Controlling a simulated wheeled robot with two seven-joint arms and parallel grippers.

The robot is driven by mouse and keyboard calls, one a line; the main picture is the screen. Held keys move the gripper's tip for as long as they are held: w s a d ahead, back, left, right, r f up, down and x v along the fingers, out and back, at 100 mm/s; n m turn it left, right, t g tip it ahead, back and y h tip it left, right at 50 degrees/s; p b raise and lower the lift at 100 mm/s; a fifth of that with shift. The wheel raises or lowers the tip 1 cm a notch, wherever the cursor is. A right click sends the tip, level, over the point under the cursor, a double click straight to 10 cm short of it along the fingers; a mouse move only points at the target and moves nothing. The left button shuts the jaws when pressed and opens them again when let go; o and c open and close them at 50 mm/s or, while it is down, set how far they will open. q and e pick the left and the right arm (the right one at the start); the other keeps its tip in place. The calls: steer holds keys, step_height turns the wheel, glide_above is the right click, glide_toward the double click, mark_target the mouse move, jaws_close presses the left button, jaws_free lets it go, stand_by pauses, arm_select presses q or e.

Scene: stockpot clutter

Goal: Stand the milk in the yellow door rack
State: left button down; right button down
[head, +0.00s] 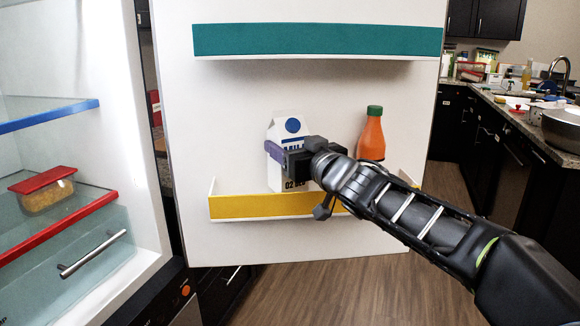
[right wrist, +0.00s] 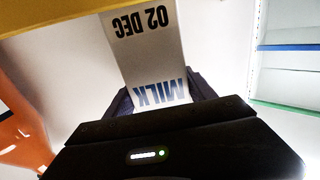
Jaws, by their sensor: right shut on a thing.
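The milk carton (head: 276,177) is white with a blue dot near its gabled top and stands upright at the yellow door rack (head: 262,206). The rack's front strip hides the carton's foot, so I cannot tell whether it touches the rack floor. My right gripper (head: 284,157) is shut on the carton from the right, around its middle. In the right wrist view the carton (right wrist: 150,55) sits between the fingers, with its lettering upside down. The yellow rack strip (right wrist: 40,14) shows at the top left there. My left gripper is not in view.
An orange bottle with a green cap (head: 372,135) stands in the rack's right part, close to my right gripper. A teal rack (head: 318,40) is above. The open fridge at left holds a red-lidded container (head: 45,190) on a red-edged shelf (head: 60,236).

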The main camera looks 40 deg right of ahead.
steer(key=shift+r, duration=0.2)
steer(key=shift+f+b, duration=1.45)
steer(key=shift+f, duration=0.3)
steer(key=shift+f, duration=0.1)
steer(key=shift+c, duration=1.6)
jaws_free()
steer(key=shift+f, duration=0.2)
